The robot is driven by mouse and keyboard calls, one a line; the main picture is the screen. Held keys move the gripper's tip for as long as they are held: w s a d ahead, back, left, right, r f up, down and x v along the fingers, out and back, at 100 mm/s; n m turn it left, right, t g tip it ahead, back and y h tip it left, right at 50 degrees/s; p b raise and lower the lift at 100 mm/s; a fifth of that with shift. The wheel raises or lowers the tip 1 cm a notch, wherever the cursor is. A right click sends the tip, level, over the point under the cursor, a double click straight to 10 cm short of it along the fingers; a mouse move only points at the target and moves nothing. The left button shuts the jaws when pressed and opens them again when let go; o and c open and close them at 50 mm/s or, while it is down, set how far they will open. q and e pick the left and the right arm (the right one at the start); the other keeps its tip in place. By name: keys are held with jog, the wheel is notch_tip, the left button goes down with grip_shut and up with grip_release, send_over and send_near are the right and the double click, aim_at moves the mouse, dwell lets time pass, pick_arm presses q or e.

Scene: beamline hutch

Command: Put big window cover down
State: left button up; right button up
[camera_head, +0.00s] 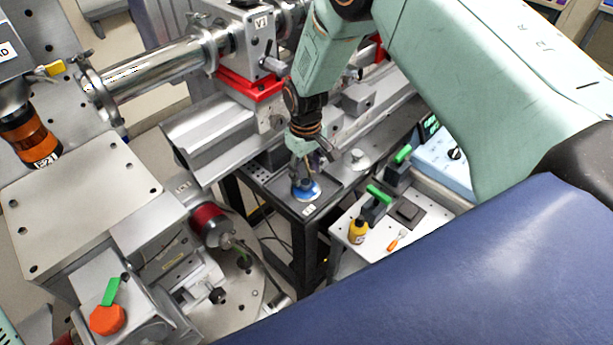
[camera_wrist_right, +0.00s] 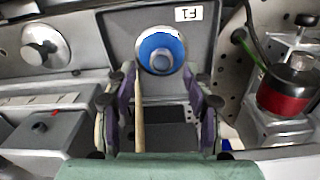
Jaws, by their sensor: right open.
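The window cover, a blue disc with a pale rim and a round knob (camera_head: 305,190), lies flat on a dark grey tray (camera_head: 326,196) beside a small white label. In the right wrist view the blue cover (camera_wrist_right: 155,50) sits just beyond my fingertips, its knob facing me. My right gripper (camera_head: 302,165) is open, just above the cover in the head view. In the right wrist view its purple-grey fingers (camera_wrist_right: 160,85) stand apart with nothing gripped between them. My left gripper is not in view.
A silver knobbed disc (camera_head: 358,158) lies farther along the tray. A white cart (camera_head: 350,262) with green-handled tools, a yellow bottle (camera_head: 358,231) and an orange-handled screwdriver (camera_head: 397,240) stands to the right. Beamline rail (camera_head: 205,140) and steel pipe (camera_head: 160,68) crowd the left.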

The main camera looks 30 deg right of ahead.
aim_at(306, 183)
notch_tip(306, 183, up, 9)
dwell(0.3)
jog(key=s+a+f+m, duration=0.1)
jog(key=s+a+f, duration=0.2)
jog(key=s+f, duration=1.35)
jog(key=s+r+m, duration=0.1)
jog(key=s, duration=1.7)
jog(key=shift+s+r+m, duration=0.3)
jog(key=shift+s+m, duration=0.1)
jog(key=shift+s, duration=0.15)
